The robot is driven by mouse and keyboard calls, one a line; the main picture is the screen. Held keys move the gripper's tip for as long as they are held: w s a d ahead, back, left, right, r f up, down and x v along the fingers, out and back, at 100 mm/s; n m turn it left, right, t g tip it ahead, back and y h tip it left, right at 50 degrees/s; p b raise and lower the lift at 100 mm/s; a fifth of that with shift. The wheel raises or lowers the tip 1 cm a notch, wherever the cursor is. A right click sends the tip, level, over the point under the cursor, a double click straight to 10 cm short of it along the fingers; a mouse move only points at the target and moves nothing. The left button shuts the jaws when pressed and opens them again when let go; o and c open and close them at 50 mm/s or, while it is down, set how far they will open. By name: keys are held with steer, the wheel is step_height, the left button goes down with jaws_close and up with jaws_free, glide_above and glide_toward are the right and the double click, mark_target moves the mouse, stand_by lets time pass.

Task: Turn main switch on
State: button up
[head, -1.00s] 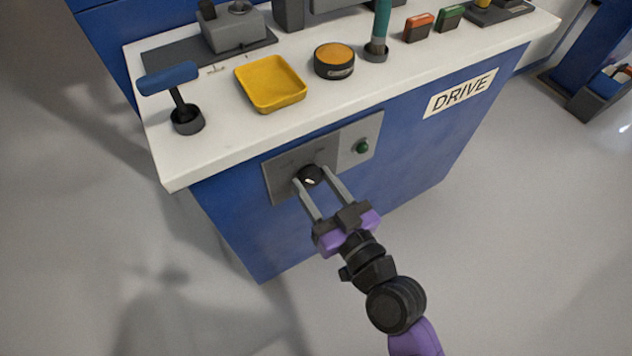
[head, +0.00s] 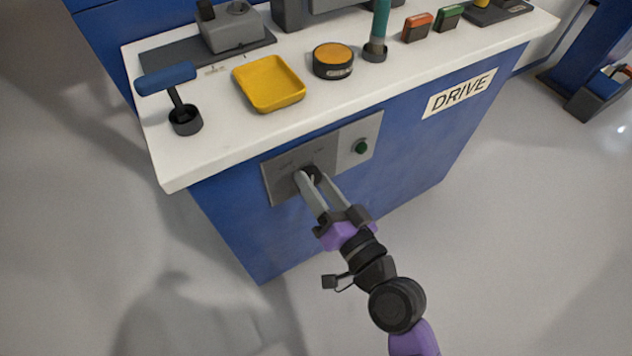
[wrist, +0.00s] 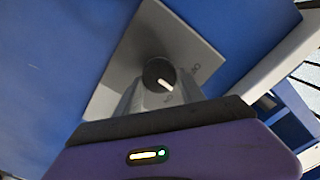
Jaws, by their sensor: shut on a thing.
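The main switch is a round black knob (wrist: 158,73) with a white pointer mark, on a grey plate (head: 283,184) on the blue cabinet front. In the wrist view the pointer slants toward the lower right, near small lettering on the plate that is hard to read. My gripper (head: 311,177) is shut on the knob, one finger on each side. In the head view the fingers hide most of the knob. A dark green round button or lamp (head: 361,147) sits on a lighter panel right of the plate, and looks unlit.
The white countertop (head: 215,148) overhangs above the panel. On it are a blue-handled tool (head: 166,78) in a black holder, a yellow tray (head: 269,84), an orange-topped round tin (head: 333,60) and several other items. A DRIVE label (head: 459,92) is at right. The floor in front is clear.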

steer(key=m+p, duration=0.1)
steer(key=m, duration=0.5)
steer(key=shift+d+f, duration=0.1)
steer(key=shift+f, duration=0.05)
steer(key=shift+m, duration=0.4)
steer(key=o, duration=1.4)
steer(key=shift+c, duration=0.2)
steer(key=b+v, duration=0.1)
steer(key=v, duration=0.6)
steer(key=shift+s+d, duration=0.25)
steer(key=shift+s, duration=0.05)
